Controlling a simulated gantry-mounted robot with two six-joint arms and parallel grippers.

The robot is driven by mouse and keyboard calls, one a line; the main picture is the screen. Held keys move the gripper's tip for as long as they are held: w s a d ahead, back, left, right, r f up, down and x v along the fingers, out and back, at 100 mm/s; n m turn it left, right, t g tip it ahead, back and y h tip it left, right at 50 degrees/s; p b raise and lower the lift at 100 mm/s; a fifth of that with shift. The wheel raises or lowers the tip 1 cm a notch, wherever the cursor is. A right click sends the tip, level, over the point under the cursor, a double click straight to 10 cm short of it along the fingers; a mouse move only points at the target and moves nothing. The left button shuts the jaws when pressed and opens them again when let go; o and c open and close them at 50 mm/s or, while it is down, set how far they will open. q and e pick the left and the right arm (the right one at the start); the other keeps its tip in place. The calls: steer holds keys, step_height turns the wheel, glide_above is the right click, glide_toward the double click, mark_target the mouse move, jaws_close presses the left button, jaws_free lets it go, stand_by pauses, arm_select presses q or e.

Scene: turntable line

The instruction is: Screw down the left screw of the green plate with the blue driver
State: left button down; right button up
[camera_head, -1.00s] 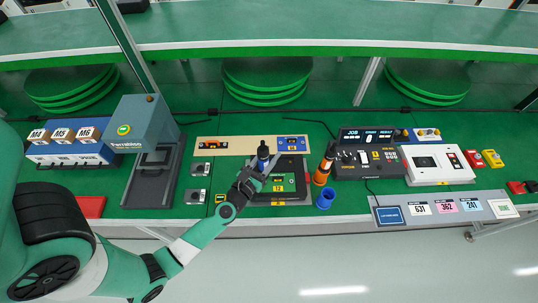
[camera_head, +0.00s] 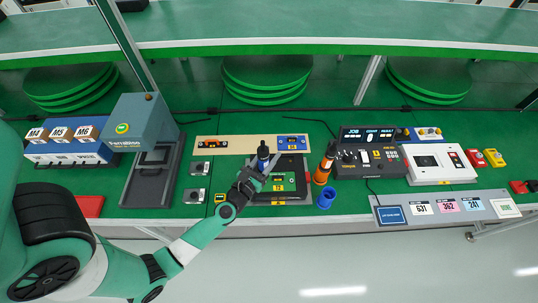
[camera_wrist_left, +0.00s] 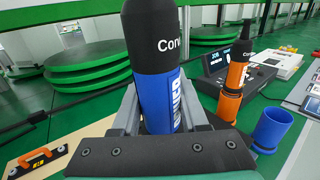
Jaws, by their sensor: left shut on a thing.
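My left gripper (camera_head: 252,178) is shut on the blue driver (camera_head: 263,155), a black-topped tool with a blue body. The driver is upright over the left part of the green plate (camera_head: 280,183), which lies in a dark fixture. In the left wrist view the driver (camera_wrist_left: 158,90) stands between the fingers. The driver's tip and the left screw are hidden behind the gripper, so I cannot tell whether they touch. My right gripper is not in view.
An orange driver (camera_head: 325,165) stands right of the plate, with an empty blue holder (camera_head: 326,198) in front of it. A beige board (camera_head: 232,145) lies behind. A grey press machine (camera_head: 143,135) is at the left. Control boxes (camera_head: 370,160) stand at the right.

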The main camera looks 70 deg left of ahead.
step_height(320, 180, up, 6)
steer(key=p, duration=0.6)
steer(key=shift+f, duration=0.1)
stand_by(0.3)
